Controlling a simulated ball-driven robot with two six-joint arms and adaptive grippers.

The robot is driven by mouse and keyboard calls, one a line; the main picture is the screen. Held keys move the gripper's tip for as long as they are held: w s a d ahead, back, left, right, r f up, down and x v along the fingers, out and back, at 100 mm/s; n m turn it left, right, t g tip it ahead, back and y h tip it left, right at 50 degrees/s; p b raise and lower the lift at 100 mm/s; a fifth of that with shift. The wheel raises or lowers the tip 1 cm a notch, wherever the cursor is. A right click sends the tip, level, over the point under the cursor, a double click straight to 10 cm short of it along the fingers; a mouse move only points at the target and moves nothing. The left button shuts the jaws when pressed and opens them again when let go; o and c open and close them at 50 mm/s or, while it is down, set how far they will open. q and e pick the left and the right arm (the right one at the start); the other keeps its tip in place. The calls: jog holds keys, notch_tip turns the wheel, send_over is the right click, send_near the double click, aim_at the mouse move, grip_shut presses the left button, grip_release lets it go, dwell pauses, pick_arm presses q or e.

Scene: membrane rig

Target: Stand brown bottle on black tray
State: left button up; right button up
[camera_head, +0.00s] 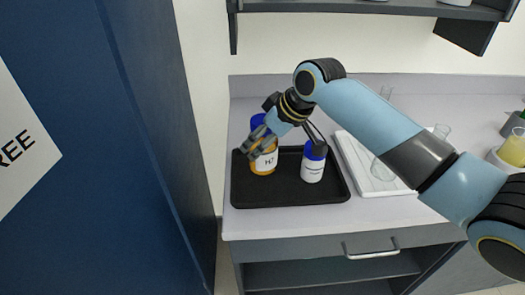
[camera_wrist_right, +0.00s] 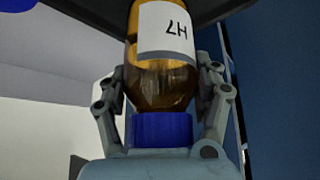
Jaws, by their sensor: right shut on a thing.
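The brown bottle (camera_head: 263,165) is amber with a white "H7" label and a blue cap. It is upright at the left part of the black tray (camera_head: 290,196). In the head view I cannot tell whether its base touches the tray. My right gripper (camera_head: 257,145) is shut on it from above, with fingers across its upper part. In the right wrist view the brown bottle (camera_wrist_right: 160,85) sits between the two fingers (camera_wrist_right: 163,100), cap toward the palm; its base is cut off at the top edge. My left gripper is not in view.
A white bottle with a blue cap (camera_head: 313,170) stands on the tray, right of the brown one. A white tray (camera_head: 350,160) with clear glassware is further right. A blue panel (camera_head: 130,150) stands left.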

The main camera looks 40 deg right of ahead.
notch_tip(320, 180, down, 4)
jog(key=shift+r+p, duration=0.25)
jog(key=shift+p, duration=0.05)
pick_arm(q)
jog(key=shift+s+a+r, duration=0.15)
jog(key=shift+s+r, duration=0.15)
pick_arm(e)
jog(key=shift+f, duration=0.1)
jog(key=shift+f, duration=0.1)
jog(key=o, duration=1.6)
jog(key=shift+s, duration=0.1)
jog(key=shift+c, duration=0.2)
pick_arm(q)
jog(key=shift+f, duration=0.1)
pick_arm(e)
jog(key=v, duration=1.2)
